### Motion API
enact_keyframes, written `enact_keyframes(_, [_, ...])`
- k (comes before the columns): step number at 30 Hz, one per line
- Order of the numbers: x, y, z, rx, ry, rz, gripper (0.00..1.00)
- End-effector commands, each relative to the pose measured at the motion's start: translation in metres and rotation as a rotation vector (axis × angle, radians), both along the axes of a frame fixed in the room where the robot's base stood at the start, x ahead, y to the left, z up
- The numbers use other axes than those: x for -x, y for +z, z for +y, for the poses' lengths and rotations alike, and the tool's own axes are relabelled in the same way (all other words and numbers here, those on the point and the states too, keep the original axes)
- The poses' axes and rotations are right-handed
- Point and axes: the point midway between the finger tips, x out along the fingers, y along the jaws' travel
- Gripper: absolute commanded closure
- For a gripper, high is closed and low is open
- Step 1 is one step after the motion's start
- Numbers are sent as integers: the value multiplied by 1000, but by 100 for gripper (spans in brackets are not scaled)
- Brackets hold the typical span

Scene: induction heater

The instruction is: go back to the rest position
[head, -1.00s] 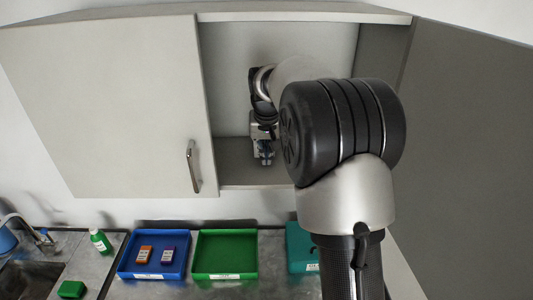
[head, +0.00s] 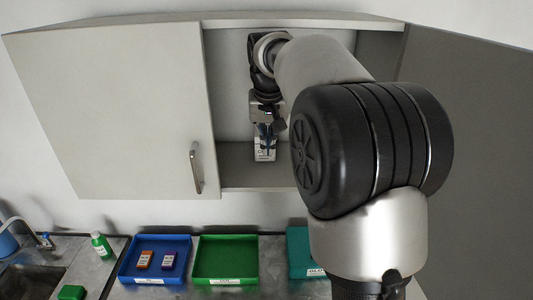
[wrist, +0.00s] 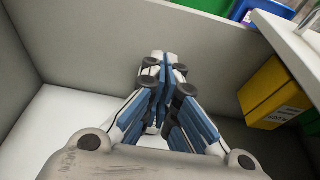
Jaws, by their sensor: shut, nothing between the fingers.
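My gripper (head: 267,147) is inside the open part of the wall cabinet (head: 240,178), pointing down above its shelf. In the wrist view its blue-and-white fingers (wrist: 163,65) are together with nothing between them. My upper arm hides the right part of the cabinet opening.
The left cabinet door (head: 110,115) is closed; the right door (head: 465,130) stands open beside my arm. Below are a blue tray (head: 125,272) with two small boxes, a green tray (head: 226,262) and a teal bin (head: 298,250). A yellow labelled box (wrist: 270,92) shows in the wrist view.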

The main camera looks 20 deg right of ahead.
Motion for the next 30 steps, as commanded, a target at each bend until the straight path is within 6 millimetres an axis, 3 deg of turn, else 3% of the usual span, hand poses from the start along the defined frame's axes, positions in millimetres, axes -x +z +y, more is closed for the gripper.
enact_keyframes(8, [6,2,3,0,5,-1,100])
enact_keyframes(11, [21,-9,13,1,26,-8,100])
enact_keyframes(14, [51,-32,31,4,64,-20,100])
enact_keyframes(23, [171,-135,85,13,205,-61,100])
enact_keyframes(30, [265,-248,114,19,312,-93,100])
